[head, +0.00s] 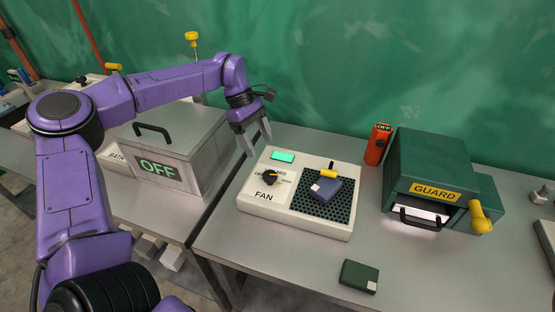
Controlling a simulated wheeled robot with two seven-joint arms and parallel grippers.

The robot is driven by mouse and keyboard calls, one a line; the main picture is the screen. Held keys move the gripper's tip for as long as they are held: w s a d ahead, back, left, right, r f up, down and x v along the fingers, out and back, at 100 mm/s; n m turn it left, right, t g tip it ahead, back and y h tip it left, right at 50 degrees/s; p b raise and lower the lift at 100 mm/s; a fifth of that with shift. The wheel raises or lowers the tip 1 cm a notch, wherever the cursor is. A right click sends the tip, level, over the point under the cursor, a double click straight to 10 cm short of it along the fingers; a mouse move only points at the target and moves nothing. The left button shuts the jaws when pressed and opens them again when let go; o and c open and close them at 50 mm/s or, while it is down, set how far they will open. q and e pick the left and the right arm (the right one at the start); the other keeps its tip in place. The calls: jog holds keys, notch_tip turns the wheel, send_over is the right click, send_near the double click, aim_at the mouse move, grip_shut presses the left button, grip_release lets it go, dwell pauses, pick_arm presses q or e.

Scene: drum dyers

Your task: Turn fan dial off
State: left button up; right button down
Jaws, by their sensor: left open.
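The fan box (296,226) is a cream-coloured unit labelled FAN on the grey table, in the middle of the head view. Its dial (269,177) is a dark knob with a yellow mark, on the left of its top, with lettering around it. I cannot read clearly which setting the mark points to. A small green display (283,157) is lit above the dial. My left gripper (257,147) is open and empty, above the box's back left corner, up and to the left of the dial and apart from it. My right gripper is not in view.
A grey bath box (178,150) reading OFF stands left. A green GUARD machine (430,165) and an orange switch box (378,144) stand right. A dark green block (359,277) lies in front.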

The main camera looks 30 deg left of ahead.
aim_at(269, 175)
pick_arm(q)
jog(key=f, duration=0.1)
jog(key=s+d+f+p, duration=0.1)
jog(key=s+d+f, duration=0.1)
jog(key=f, duration=0.1)
jog(key=shift+d+p, duration=0.15)
jog(key=shift+p, duration=0.2)
jog(key=x, duration=0.2)
jog(key=w+p+x, duration=0.1)
jog(key=x, duration=0.2)
jog(key=shift+w+f, duration=0.1)
jog(key=shift+f, duration=0.05)
jog(key=shift+s, duration=0.3)
jog(key=shift+c, duration=0.3)
jog(key=shift+w, duration=0.1)
jog(key=c, duration=1)
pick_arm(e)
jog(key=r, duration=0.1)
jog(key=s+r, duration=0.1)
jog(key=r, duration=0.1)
